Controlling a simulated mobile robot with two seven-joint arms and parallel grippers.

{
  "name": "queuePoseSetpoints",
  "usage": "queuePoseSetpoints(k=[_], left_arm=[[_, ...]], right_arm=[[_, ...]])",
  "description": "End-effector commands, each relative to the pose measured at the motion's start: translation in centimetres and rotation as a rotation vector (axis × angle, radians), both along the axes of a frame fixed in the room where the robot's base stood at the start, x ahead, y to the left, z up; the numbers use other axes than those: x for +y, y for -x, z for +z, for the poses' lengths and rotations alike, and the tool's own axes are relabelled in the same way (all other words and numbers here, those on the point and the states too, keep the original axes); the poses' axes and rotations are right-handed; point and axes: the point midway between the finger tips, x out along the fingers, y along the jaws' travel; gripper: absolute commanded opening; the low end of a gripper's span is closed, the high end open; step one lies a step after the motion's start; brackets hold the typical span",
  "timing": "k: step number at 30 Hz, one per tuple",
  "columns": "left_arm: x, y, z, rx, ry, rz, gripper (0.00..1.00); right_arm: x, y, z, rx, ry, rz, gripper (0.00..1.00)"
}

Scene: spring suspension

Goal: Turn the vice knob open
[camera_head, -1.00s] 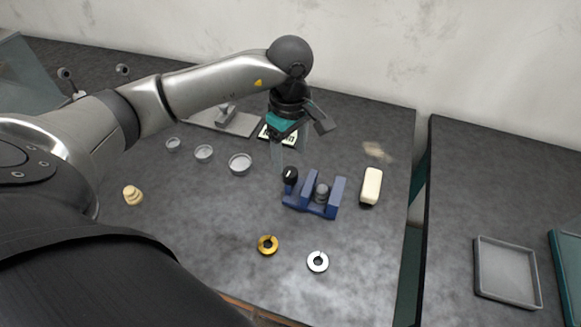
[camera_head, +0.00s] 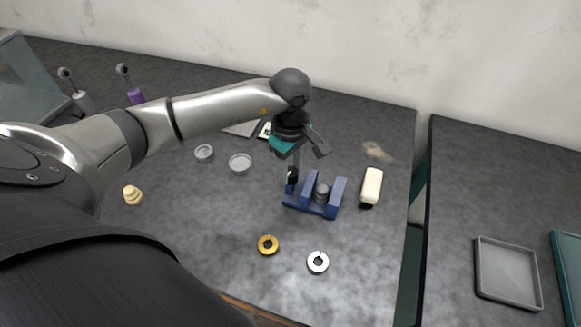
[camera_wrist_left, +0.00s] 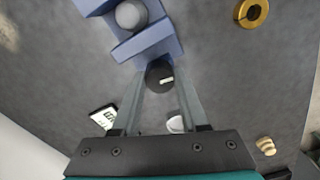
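The blue vice (camera_head: 327,198) stands on the dark table, with a grey round part (camera_head: 321,192) between its jaws. Its black knob (camera_head: 292,175) with a white mark is on the left end. In the left wrist view the knob (camera_wrist_left: 159,76) sits between the tips of my left gripper's fingers (camera_wrist_left: 162,88), and the vice (camera_wrist_left: 147,42) lies beyond it. My left gripper (camera_head: 291,180) points down over the knob. Its fingers are apart, one on each side; whether they touch the knob I cannot tell. My right gripper is not in view.
A gold ring (camera_head: 268,245) and a silver ring (camera_head: 318,262) lie in front of the vice. A cream-and-black block (camera_head: 371,187) is to its right. Grey cups (camera_head: 240,163) and a small beige stack (camera_head: 132,195) are to the left. A grey tray (camera_head: 507,273) is on the right table.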

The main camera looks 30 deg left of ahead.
Motion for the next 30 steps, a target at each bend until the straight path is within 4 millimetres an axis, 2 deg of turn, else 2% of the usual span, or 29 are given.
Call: queuePoseSetpoints(k=[1, 11, 22, 30], left_arm=[[0.02, 0.00, 0.03, 0.000, 0.000, 0.000, 0.36], [0.03, -0.01, 0.05, 0.000, 0.000, 0.000, 0.00], [0.05, -0.02, 0.05, 0.000, -0.001, 0.027, 0.00], [0.07, -0.05, 0.06, -0.001, -0.001, 0.170, 0.00]], right_arm=[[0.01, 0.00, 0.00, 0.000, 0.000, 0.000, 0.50], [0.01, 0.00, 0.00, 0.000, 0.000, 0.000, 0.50], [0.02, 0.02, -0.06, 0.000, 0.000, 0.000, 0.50], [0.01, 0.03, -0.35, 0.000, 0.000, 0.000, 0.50]])
